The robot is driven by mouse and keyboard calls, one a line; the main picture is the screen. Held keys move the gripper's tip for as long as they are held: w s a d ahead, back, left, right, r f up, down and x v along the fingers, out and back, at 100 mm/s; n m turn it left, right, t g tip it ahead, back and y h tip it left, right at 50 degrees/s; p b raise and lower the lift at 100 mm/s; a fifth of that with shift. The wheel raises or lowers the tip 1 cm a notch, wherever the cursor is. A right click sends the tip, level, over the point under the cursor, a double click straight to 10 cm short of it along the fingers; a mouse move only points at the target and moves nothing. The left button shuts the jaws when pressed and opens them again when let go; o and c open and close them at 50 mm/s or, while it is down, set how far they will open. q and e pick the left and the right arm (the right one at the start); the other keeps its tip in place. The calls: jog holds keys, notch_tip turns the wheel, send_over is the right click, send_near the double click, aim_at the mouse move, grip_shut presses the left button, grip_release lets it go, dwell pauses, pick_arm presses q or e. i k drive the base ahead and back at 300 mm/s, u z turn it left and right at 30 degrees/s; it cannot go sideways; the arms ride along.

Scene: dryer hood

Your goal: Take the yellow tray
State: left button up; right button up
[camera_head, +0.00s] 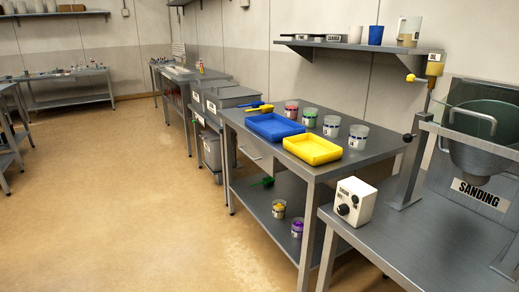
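The yellow tray (312,149) lies flat on the grey metal table (345,169), near its front right part. It looks empty. A blue tray (274,127) sits just behind it to the left. Neither of my grippers shows in the head view.
Several clear cups, one of them (358,137) beside the yellow tray, stand along the table's back. Yellow scoops (260,107) lie behind the blue tray. A sanding machine (478,135) and a white control box (354,201) stand on the right bench. A shelf (360,45) hangs above. The floor at left is clear.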

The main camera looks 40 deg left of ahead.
aim_at(316, 150)
jog(key=u, duration=2.15)
jog(key=i, duration=3)
jog(key=z, duration=3.15)
